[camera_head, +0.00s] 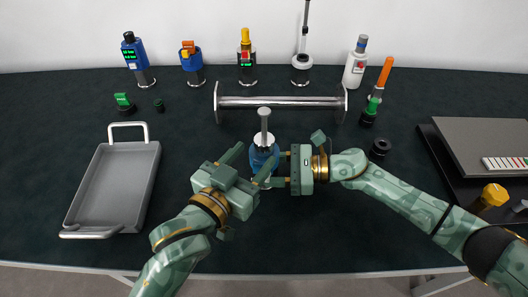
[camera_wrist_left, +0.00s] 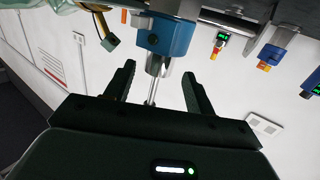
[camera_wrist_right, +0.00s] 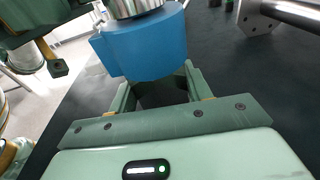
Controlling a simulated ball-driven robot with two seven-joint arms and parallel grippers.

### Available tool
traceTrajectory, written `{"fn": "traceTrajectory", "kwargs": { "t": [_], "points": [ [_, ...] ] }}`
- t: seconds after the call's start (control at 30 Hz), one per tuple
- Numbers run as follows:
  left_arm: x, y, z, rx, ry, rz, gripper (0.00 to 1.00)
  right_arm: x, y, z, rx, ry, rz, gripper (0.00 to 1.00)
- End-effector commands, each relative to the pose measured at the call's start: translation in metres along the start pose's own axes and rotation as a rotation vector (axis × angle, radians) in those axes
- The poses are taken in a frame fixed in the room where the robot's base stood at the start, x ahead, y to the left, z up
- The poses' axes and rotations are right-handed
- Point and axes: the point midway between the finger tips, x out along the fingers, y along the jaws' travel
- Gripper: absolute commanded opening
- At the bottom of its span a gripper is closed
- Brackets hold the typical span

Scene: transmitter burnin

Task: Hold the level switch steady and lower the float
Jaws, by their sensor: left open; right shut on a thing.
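The level switch (camera_head: 262,157) has a blue body and a grey rod with a wider grey top, likely the float (camera_head: 264,112). It stands upright in front of the metal bar. My right gripper (camera_head: 281,165) is shut on the blue body (camera_wrist_right: 145,45) from the right. My left gripper (camera_head: 250,160) is open, just left of the body. In the left wrist view its fingers (camera_wrist_left: 157,88) lie either side of the silver rod (camera_wrist_left: 153,88), below the blue body (camera_wrist_left: 170,38) in the picture. Contact there cannot be told. The switch's lower end is partly hidden by the grippers.
A grey tray (camera_head: 70,215) with handles lies at left. A horizontal metal bar (camera_head: 285,102) on end plates stands behind the switch. Several transmitters line the back, including a blue one (camera_head: 135,55). A black ring (camera_head: 379,149) and a dark platform (camera_head: 480,140) are at right.

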Motion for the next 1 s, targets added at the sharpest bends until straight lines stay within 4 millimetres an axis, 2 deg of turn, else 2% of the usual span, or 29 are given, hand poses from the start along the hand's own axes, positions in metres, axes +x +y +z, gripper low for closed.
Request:
{"fn": "traceTrajectory", "kwargs": {
  "t": [0.3,0.33,0.4,0.77,0.87,1.0],
  "points": [
    [0.0,0.0,0.0,0.0,0.0,0.0,0.55,0.0,0.0,0.0,0.0,0.001,-0.001,0.25],
    [0.0,0.0,0.0,0.0,0.0,0.0,0.55,0.0,0.0,0.0,0.0,0.001,-0.001,0.55],
    [0.0,0.0,0.0,0.0,0.0,0.0,0.55,0.0,0.0,0.0,0.0,0.001,-0.001,0.74],
    [0.0,0.0,0.0,0.0,0.0,0.0,0.55,-0.006,-0.001,-0.001,0.0,0.001,-0.001,0.74],
    [0.0,0.0,0.0,0.0,0.0,0.0,0.55,-0.021,-0.001,-0.001,0.0,0.003,-0.003,0.74],
    [0.0,0.0,0.0,0.0,0.0,0.0,0.55,-0.054,-0.001,-0.002,0.002,0.004,-0.003,0.74]
  ]
}}
